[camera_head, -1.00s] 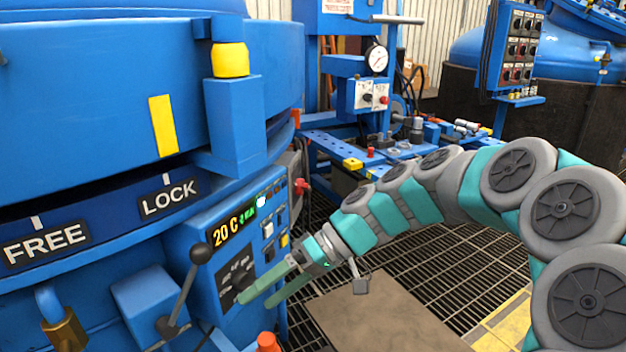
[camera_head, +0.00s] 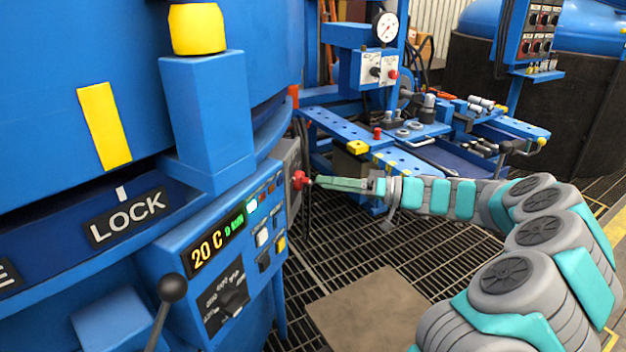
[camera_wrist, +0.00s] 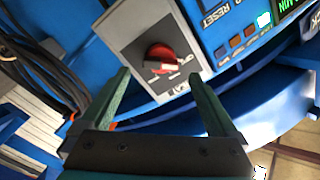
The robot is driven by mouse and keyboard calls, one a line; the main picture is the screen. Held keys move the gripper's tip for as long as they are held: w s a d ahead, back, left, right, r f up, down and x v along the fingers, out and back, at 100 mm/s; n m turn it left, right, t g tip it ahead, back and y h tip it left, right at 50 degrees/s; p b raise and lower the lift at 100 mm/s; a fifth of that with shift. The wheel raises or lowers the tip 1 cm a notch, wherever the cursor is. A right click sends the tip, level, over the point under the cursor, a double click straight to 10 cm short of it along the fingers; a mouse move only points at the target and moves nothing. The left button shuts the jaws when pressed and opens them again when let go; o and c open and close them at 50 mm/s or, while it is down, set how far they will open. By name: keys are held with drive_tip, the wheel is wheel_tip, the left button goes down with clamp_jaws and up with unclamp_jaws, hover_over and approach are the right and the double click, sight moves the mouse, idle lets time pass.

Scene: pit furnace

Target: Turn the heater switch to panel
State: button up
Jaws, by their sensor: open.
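A red rotary switch (camera_head: 299,180) sits on a grey box (camera_head: 291,158) at the right side of the blue control panel. In the wrist view the red switch (camera_wrist: 160,58) is on a grey plate (camera_wrist: 135,32) with small labels that I cannot read clearly. Its light pointer mark faces right in that view. My gripper (camera_head: 318,183) is at the switch in the head view, pointing left toward it. In the wrist view my gripper (camera_wrist: 159,78) is open, its green fingers on either side of the switch and empty between them. I cannot tell whether a fingertip touches it.
Dark cables (camera_wrist: 45,70) hang beside the grey box. Grated floor lies below my arm.

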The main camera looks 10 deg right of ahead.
sight(311, 182)
drive_tip(key=shift+x, duration=2.25)
drive_tip(key=c, duration=1.4)
